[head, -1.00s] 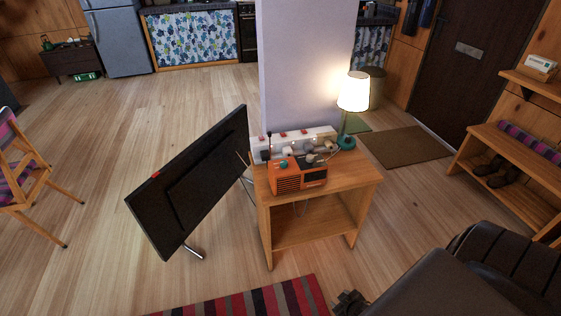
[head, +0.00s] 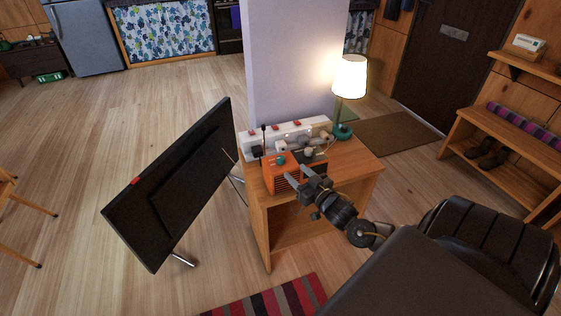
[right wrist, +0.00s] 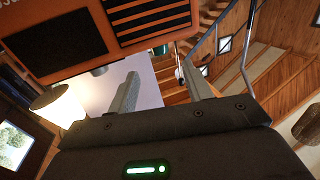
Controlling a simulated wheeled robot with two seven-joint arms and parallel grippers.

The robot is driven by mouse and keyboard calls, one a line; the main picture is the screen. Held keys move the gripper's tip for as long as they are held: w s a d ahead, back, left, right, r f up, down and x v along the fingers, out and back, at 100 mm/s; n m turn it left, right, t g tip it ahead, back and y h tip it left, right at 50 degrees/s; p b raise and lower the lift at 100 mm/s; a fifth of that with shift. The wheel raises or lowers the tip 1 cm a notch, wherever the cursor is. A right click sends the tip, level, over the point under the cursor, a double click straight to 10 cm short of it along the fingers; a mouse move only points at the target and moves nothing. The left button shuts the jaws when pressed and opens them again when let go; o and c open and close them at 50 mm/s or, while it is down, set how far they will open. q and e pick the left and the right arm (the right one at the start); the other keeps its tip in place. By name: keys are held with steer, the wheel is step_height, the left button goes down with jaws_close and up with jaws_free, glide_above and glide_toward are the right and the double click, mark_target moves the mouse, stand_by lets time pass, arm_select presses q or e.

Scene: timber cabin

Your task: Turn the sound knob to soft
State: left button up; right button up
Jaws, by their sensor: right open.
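The orange radio (head: 270,183) stands on the wooden side table (head: 347,163), with a teal knob (head: 281,160) on its top. My right gripper (head: 295,171) is open and empty, its fingers reaching toward the radio's front from the right; the head view does not settle whether they touch it. In the right wrist view the radio (right wrist: 45,45) fills the upper left, above the two spread fingers (right wrist: 160,87). A small dark part (right wrist: 100,71) sticks out from the radio's edge there; I cannot tell whether it is a knob or a foot. My left gripper is out of view.
A white power strip (head: 290,133) with plugs and cables lies behind the radio. A lit lamp (head: 350,77) stands at the table's back right, beside a pillar (head: 290,60). A black screen (head: 175,190) leans left of the table. A dark leather seat (head: 480,250) is at right.

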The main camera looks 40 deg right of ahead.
mark_target(283, 161)
steer(key=w, duration=0.8)
steer(key=shift+w+d, duration=0.25)
